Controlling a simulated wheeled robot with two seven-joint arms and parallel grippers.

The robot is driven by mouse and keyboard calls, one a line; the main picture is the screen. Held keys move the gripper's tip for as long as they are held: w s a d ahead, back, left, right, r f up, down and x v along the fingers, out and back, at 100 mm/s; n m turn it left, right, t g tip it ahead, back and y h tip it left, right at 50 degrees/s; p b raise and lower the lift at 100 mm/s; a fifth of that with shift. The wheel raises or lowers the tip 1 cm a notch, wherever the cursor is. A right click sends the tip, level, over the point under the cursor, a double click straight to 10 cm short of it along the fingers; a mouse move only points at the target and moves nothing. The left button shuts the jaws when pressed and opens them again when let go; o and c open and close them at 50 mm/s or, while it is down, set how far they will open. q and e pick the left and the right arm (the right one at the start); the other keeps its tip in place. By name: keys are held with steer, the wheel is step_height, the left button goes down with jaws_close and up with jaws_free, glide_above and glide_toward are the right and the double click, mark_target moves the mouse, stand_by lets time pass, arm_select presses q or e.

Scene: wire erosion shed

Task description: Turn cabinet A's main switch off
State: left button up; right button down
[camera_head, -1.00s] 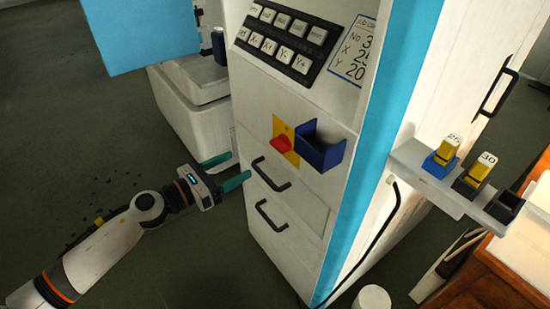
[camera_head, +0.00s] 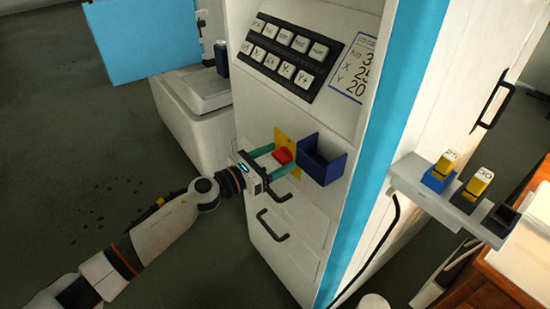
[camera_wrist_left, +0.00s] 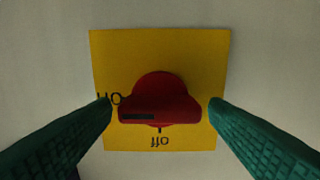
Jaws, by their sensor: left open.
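The main switch is a red knob (camera_head: 283,155) on a yellow plate (camera_head: 286,136) on the white cabinet front. In the left wrist view the knob (camera_wrist_left: 160,98) has its wide bar lying level, with a dark mark at its left end, beside the "On" lettering. "Off" is lettered at the plate's lower edge; the lettering looks upside down. My left gripper (camera_head: 281,158) is open, with green fingers on either side of the knob. In the left wrist view gaps show between the knob and both fingers. My right gripper is not in view.
A blue open box (camera_head: 323,163) sits on the cabinet just right of the switch. Two dark drawer handles (camera_head: 274,225) lie below it. A button panel (camera_head: 286,55) is above. A grey shelf (camera_head: 440,205) with several small holders juts out on the right.

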arm_select(q)
steer(key=c, duration=0.9)
steer(key=shift+c, duration=0.5)
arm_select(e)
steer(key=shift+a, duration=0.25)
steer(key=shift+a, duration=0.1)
